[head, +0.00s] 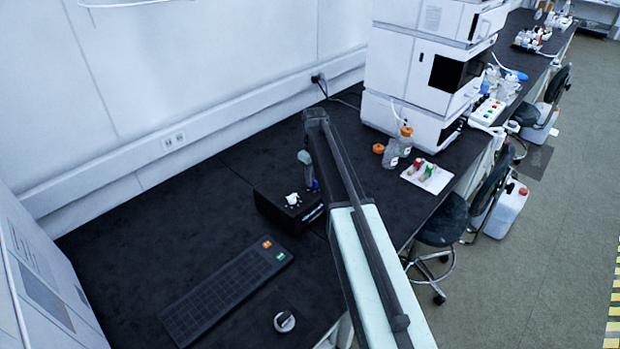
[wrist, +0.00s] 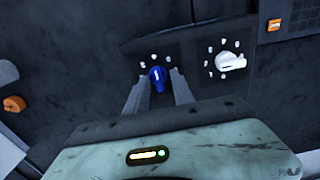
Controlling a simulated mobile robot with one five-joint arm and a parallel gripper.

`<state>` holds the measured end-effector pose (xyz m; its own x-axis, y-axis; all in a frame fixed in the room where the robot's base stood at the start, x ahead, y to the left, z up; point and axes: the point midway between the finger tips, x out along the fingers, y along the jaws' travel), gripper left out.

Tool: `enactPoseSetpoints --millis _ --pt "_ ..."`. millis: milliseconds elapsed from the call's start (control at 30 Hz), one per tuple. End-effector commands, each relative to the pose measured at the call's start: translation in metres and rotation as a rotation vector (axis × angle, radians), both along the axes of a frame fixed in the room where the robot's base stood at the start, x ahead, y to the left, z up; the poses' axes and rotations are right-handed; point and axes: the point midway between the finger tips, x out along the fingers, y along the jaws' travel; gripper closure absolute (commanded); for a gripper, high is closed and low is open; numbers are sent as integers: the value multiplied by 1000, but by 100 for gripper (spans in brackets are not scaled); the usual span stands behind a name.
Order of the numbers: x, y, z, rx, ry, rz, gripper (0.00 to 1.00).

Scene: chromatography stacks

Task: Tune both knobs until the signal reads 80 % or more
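A dark box (head: 268,210) with two knobs stands on the black bench; its knob panel also shows in the wrist view (wrist: 193,50). The blue knob (wrist: 157,76) has a white pointer mark and sits between the fingertips of my gripper (wrist: 158,84). One finger is on each side of it; whether they touch it is not clear. The white knob (wrist: 230,62) is to the right, with pale marks around it, and no finger is near it. In the head view my gripper (head: 311,182) reaches down over the box. A small lit display on the box front is too small to read.
A keyboard (head: 225,292) and a round dark-and-white object (head: 284,321) lie in front of the box. Bottles with orange caps (head: 398,146) and a white tray (head: 427,178) stand to the right, by the white instrument stack (head: 415,75). The bench left of the box is clear.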

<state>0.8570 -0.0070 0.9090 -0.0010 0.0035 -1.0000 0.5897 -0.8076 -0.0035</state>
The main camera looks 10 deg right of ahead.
Motion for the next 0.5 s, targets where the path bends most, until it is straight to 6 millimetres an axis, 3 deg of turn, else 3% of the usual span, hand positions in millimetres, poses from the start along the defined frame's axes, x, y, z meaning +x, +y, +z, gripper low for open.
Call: enactPoseSetpoints --millis 333,500 --pt "0 -2 2 -3 -1 -2 67" --pt "0 -2 19 -3 -1 -2 67"
